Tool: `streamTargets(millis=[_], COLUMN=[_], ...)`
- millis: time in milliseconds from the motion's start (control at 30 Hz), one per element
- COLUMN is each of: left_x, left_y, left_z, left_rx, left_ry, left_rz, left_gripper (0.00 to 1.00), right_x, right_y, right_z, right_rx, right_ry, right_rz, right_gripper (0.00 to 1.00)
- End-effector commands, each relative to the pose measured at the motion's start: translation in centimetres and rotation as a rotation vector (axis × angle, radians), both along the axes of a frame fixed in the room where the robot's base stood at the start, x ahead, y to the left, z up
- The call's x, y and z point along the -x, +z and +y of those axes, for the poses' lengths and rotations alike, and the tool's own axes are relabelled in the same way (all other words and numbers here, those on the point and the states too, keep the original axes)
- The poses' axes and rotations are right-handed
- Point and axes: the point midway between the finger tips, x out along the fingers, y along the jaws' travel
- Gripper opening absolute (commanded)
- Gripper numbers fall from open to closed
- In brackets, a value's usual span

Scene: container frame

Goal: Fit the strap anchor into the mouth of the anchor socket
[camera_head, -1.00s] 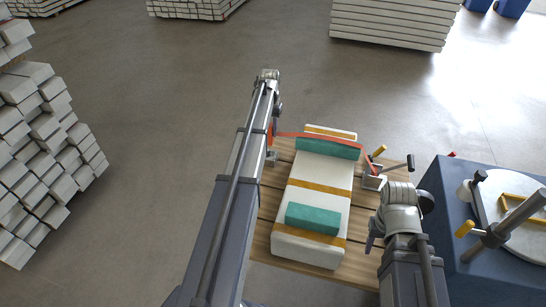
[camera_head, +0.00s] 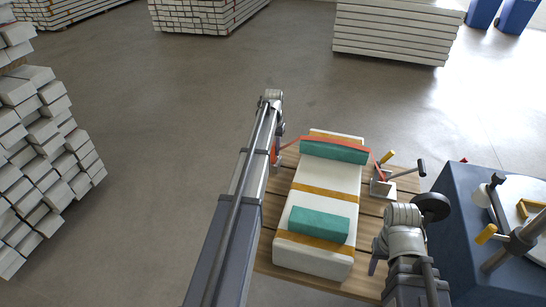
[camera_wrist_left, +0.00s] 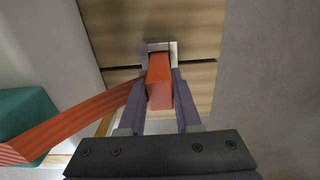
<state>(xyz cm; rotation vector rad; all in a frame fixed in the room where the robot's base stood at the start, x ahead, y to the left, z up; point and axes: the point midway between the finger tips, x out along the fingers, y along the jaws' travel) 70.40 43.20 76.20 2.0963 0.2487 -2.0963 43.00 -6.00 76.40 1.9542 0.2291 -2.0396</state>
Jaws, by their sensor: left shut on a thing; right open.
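The strap anchor (camera_wrist_left: 159,88) is an orange-red block at the end of a red strap (camera_wrist_left: 85,118). My left gripper (camera_wrist_left: 160,95) is shut on it, one finger on each side. The anchor socket (camera_wrist_left: 161,46) is a grey metal bracket at the edge of the wooden deck. The anchor's far end overlaps the socket's mouth in the left wrist view; I cannot tell how deep it sits. In the head view my left gripper (camera_head: 275,152) is at the deck's left edge, mostly hidden by its arm. My right gripper (camera_head: 375,257) is empty, over the deck's right side.
The strap crosses a teal pad (camera_head: 333,153) on the white load (camera_head: 325,178) to a ratchet (camera_head: 384,188) with a black lever. A second teal pad (camera_head: 319,225) lies nearer. A blue cabinet (camera_head: 465,215) stands at right.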

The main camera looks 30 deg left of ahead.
Motion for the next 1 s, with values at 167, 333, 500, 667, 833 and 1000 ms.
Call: streamTargets(millis=[167,333,500,667,833,1000], left_x=[0.0,0.0,0.0,0.0,0.0,0.0], left_y=[-2.5,-2.2,-2.4,-2.5,-2.5,-2.5], left_z=[0.0,0.0,0.0,0.0,0.0,0.0], left_rx=[0.000,0.000,0.000,0.000,0.000,0.000], left_ry=[0.000,0.000,0.000,0.000,0.000,0.000], left_rz=[0.000,0.000,0.000,0.000,0.000,0.000], left_gripper=[0.00,0.00,0.00,0.41,0.60,0.62], right_x=[0.0,0.0,0.0,0.0,0.0,0.0], right_y=[-2.5,-2.2,-2.4,-2.5,-2.5,-2.5], right_z=[0.0,0.0,0.0,0.0,0.0,0.0], right_rx=[0.000,0.000,0.000,0.000,0.000,0.000], right_ry=[0.000,0.000,0.000,0.000,0.000,0.000], right_rz=[0.000,0.000,0.000,0.000,0.000,0.000], right_gripper=[0.50,0.50,0.50,0.50,0.50,0.50])
